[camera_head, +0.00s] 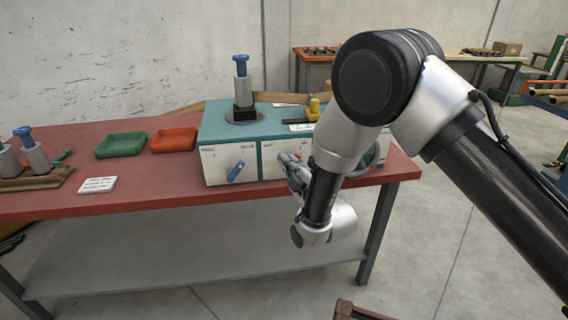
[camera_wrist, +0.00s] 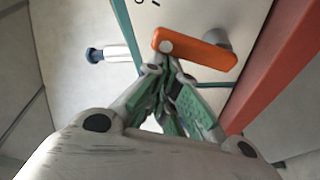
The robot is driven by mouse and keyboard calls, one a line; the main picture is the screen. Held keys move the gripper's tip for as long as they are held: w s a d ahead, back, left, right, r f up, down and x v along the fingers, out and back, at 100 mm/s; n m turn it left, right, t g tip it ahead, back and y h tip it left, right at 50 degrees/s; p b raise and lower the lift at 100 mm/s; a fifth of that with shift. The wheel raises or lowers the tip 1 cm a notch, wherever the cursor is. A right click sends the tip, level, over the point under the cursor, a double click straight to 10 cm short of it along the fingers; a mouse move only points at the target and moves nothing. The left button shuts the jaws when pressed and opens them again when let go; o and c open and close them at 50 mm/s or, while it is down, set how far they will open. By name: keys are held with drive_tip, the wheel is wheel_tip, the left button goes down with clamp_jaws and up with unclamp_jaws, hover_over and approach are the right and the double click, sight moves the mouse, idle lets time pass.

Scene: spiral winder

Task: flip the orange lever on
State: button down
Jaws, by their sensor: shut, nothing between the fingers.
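The orange lever (camera_wrist: 205,50) shows in the wrist view on the light front panel (camera_wrist: 165,12) of the machine. It is a short bar with a pale round spot at one end and a grey round part behind its other end. My gripper (camera_wrist: 168,62) is shut and empty. Its tips are at the lever's pale-spot end; I cannot tell whether they touch it. In the head view my gripper (camera_head: 285,160) is in front of the teal-topped machine (camera_head: 215,130), and the orange lever is hidden behind my gripper and arm.
A blue lever (camera_head: 236,171) is on the left front panel. A blue-handled grey cylinder (camera_head: 241,68) stands on top, near a yellow-handled item (camera_head: 314,104). Green (camera_head: 121,145) and orange (camera_head: 174,140) trays lie to the left on the red table (camera_head: 140,190).

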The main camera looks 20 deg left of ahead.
drive_tip(key=shift+w+d, duration=0.3)
drive_tip(key=shift+d, duration=0.2)
drive_tip(key=shift+w+d, duration=0.1)
drive_tip(key=shift+d, duration=0.05)
idle(0.3)
